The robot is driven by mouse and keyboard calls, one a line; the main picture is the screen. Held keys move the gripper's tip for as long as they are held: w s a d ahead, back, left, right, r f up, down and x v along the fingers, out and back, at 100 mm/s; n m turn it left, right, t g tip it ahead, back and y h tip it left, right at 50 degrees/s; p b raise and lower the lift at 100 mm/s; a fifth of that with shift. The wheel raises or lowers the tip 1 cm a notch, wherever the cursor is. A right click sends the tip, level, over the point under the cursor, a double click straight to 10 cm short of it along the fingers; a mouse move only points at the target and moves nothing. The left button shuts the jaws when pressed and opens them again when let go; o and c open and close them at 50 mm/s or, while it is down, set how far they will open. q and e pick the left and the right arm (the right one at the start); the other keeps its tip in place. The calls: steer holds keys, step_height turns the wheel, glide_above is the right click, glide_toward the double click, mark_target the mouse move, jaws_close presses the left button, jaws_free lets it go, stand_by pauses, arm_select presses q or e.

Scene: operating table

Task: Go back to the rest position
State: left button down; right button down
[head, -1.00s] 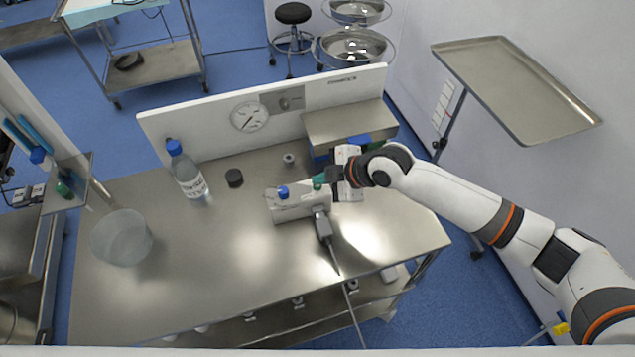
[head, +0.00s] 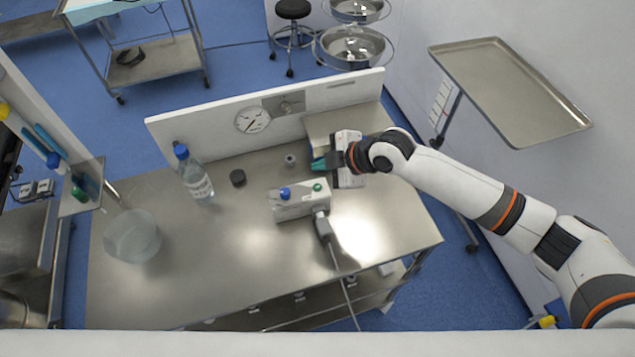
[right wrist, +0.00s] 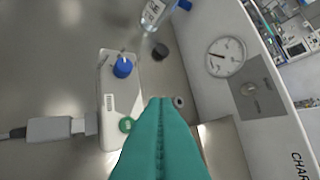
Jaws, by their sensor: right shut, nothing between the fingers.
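My right gripper (head: 318,164) is shut and empty. Its teal fingers hang above the steel table (head: 245,255), just behind the white box (head: 300,203) with a blue knob and a green knob. In the right wrist view the closed fingers (right wrist: 160,105) point past the green knob (right wrist: 126,125), and the blue knob (right wrist: 122,67) shows further along the box. The fingers look apart from the box. My left gripper is not in view.
A blue-capped bottle (head: 194,175), a black cap (head: 238,178) and a clear bowl (head: 132,238) stand on the table's left part. A white back panel with a gauge (head: 252,120) runs behind. A steel tray (head: 510,92) stands to the right.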

steer(key=shift+s, duration=0.1)
steer(key=s+a+f+m, duration=0.15)
steer(key=s+m, duration=0.35)
steer(key=s, duration=0.5)
steer(key=s+d+f+m+g+h, duration=0.1)
steer(key=s+d+m+h, duration=0.3)
steer(key=s+d+m, duration=0.45)
steer(key=s+d+f+m+h, duration=0.2)
steer(key=s+d+m+h, duration=0.3)
steer(key=s+d, duration=0.6)
step_height(320, 180, down, 29)
steer(key=w+d+g+y+b, duration=0.1)
steer(key=b, duration=0.3)
steer(key=s+d+f+g+b, duration=0.1)
steer(key=s+d+f+b, duration=0.1)
steer(key=s+f, duration=1.3)
step_height(320, 180, down, 4)
steer(key=shift+d+f+g, duration=0.1)
steer(key=shift+d+g, duration=0.2)
steer(key=shift+d, duration=0.3)
